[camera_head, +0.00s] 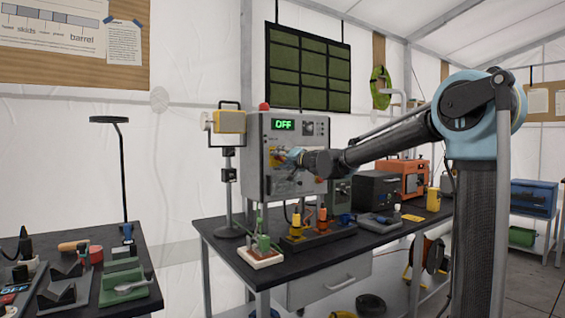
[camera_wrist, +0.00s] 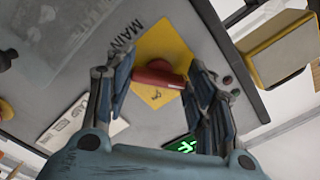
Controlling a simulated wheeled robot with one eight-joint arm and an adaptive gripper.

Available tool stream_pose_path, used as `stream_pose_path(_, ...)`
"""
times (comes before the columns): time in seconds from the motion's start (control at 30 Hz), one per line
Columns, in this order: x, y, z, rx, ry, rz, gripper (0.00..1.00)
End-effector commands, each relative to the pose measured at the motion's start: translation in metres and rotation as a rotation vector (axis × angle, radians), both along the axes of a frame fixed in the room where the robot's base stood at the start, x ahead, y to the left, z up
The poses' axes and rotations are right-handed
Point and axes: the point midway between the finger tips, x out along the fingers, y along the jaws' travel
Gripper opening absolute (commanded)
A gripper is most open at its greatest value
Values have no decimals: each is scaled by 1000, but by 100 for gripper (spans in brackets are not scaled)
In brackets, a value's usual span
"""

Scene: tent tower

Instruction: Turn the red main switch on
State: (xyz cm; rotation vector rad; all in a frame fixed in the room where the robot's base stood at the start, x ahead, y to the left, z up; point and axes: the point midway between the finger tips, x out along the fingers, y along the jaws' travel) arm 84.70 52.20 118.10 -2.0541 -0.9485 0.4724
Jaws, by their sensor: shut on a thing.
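The grey control box (camera_head: 258,185) stands at the back of the dark workbench, with a green display (camera_head: 284,125) reading OFF. In the wrist view the red main switch (camera_wrist: 158,78) sits on a yellow plate (camera_wrist: 165,40) beside the printed word MAIN. My gripper (camera_wrist: 156,80) is shut on the red switch, one finger at each end of it. In the head view my gripper (camera_head: 289,157) is at the box's front face and hides part of it. The green display (camera_wrist: 182,145) also shows partly behind my fingers in the wrist view.
A yellow lamp on a stand (camera_head: 229,122) is left of the box. Small coloured fixtures (camera_head: 263,248) stand along the bench front below my arm. An orange machine (camera_head: 404,177) and a black box (camera_head: 376,190) are to the right.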

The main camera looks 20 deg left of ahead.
Motion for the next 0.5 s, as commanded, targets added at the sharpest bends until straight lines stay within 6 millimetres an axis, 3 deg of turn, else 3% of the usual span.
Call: stream_pose_path(0.5,1,-2,1,304,355,-7,26)
